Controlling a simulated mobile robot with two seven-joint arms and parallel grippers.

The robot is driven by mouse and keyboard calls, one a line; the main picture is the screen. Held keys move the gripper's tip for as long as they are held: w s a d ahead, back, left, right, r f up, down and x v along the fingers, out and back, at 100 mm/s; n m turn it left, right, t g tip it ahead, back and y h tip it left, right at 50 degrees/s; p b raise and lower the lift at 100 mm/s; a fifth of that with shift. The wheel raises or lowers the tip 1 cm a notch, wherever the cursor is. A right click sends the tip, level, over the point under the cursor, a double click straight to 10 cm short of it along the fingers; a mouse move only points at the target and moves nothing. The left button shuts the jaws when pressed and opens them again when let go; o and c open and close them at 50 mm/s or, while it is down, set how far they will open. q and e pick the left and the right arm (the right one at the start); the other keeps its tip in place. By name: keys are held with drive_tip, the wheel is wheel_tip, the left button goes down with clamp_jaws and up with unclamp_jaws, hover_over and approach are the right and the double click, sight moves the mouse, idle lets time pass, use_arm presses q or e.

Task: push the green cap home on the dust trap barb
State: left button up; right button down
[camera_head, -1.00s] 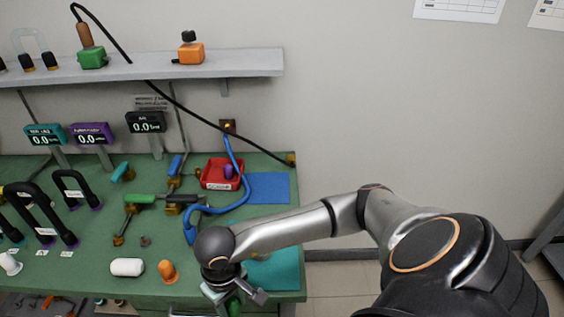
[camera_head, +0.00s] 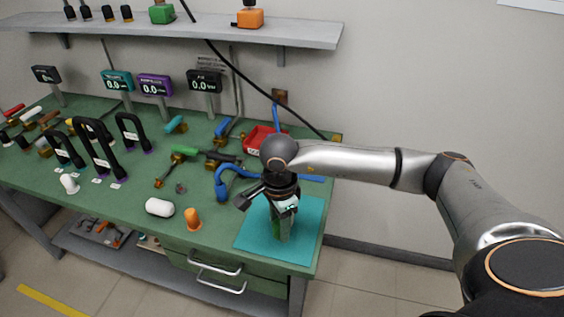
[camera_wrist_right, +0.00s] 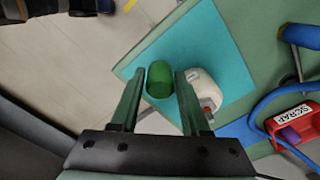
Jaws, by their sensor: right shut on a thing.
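My right gripper (camera_head: 283,232) is above the teal mat at the table's front right, pointing down. In the right wrist view, its fingers (camera_wrist_right: 160,88) are shut on the green cap (camera_wrist_right: 160,79), which lies between the tips. A pale rounded body with a small red part (camera_wrist_right: 204,90) shows just beyond the right-hand finger, partly hidden by it. I cannot tell whether it is the dust trap. No barb can be made out, and whether the cap touches anything is unclear. My left gripper is not in view.
The teal mat (camera_head: 311,220) is mostly bare. Behind it are a red scrap bin (camera_head: 256,139), also in the wrist view (camera_wrist_right: 292,123), and a blue hose (camera_head: 223,188).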

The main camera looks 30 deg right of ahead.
drive_tip(key=w+d+r+m, duration=0.1)
drive_tip(key=w+r+m, duration=0.1)
drive_tip(key=m, duration=0.7)
drive_tip(key=w+d+r+m+b, duration=0.1)
drive_tip(key=w+d+r+m, duration=0.1)
drive_tip(key=r+m, duration=0.3)
drive_tip(key=w+d+r+m+b, duration=0.1)
drive_tip(key=w+d+r+m, duration=0.1)
drive_tip(key=m, duration=1.1)
wheel_tip(320, 180, up, 2)
drive_tip(key=shift+w+r, duration=0.2)
drive_tip(key=shift+w, duration=0.25)
drive_tip(key=shift+d, duration=0.1)
drive_tip(key=shift+f+b, duration=1.7)
drive_tip(key=shift+f, duration=1.2)
drive_tip(key=shift+p, duration=0.3)
drive_tip(key=shift+f+b, duration=0.85)
drive_tip(key=shift+f, duration=0.5)
